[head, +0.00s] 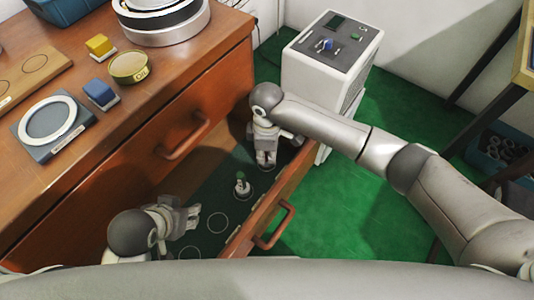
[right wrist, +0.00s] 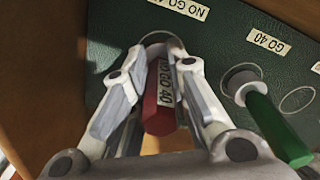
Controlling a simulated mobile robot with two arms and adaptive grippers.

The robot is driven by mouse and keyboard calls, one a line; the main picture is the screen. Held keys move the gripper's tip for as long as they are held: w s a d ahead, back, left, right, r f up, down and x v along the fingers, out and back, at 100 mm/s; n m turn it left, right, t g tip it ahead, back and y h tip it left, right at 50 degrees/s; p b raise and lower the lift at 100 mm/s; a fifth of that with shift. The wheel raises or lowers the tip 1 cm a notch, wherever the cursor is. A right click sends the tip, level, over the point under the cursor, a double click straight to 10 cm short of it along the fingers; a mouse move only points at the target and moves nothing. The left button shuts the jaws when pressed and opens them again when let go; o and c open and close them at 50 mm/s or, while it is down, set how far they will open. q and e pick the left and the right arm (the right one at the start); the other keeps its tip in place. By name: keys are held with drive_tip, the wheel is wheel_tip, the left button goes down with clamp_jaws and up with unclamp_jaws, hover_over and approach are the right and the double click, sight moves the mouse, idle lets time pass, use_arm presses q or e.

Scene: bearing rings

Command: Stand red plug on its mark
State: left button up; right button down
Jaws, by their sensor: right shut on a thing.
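The red plug (right wrist: 157,105) shows in the right wrist view, between the two fingers of my right gripper (right wrist: 160,95), which is shut on it. In the head view my right gripper (head: 265,160) is over the drawer's far end, and the plug is hidden there. My left gripper (head: 190,213) is above the drawer's near part; its finger opening is unclear.
A green-handled plug (head: 242,183) stands in the open drawer (head: 275,203); it also shows in the right wrist view (right wrist: 275,125). An empty ring mark (head: 218,222) lies nearer. The drawer walls are close to both grippers. A grey machine (head: 325,60) stands behind.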

use_arm(q)
drive_tip(key=shift+s, duration=0.15)
use_arm(e)
drive_tip(key=shift+f, duration=0.1)
drive_tip(key=c, duration=1.4)
unclamp_jaws()
